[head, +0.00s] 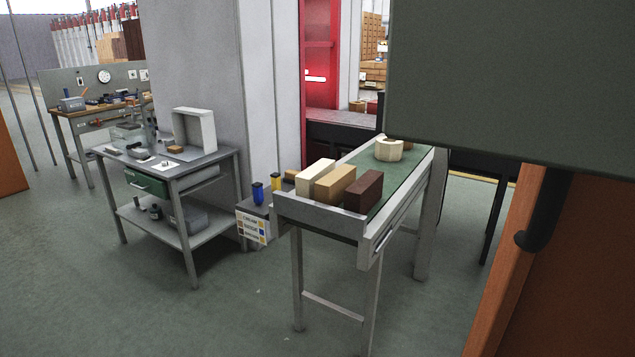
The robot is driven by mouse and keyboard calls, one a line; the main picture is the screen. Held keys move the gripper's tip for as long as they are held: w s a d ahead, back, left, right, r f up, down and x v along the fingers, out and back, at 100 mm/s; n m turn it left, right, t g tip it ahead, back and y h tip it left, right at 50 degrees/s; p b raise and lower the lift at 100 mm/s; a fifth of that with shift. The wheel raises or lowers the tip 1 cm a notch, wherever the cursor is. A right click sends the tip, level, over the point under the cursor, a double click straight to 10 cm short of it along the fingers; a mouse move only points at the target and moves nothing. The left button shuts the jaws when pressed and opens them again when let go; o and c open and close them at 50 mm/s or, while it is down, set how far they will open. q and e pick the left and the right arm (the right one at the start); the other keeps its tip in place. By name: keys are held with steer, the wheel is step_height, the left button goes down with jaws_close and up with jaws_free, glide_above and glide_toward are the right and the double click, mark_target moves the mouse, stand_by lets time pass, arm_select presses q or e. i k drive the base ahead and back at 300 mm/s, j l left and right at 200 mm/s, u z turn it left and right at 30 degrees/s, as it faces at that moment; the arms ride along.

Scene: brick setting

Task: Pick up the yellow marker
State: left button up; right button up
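The yellow marker (276,184) is a small upright yellow cylinder with a dark top, in the middle of the head view. It stands on a small grey surface left of the green-topped table. A similar blue marker (257,194) stands upright just left of and in front of it. The lower part of the yellow marker is hard to make out at this distance. Neither of my grippers shows in this view.
The green-topped table (405,178) holds cream (314,178), tan (334,184) and brown (363,191) bricks and a pale ring (388,149). A colour label (252,227) hangs below the markers. A grey cart (217,156) stands left. A dark panel (510,80) blocks the upper right. Front floor is clear.

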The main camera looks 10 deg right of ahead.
mark_target(275, 177)
steer(key=i+u, duration=0.25)
steer(key=i, duration=0.35)
steer(key=i+l+u, duration=0.2)
steer(key=i, duration=0.4)
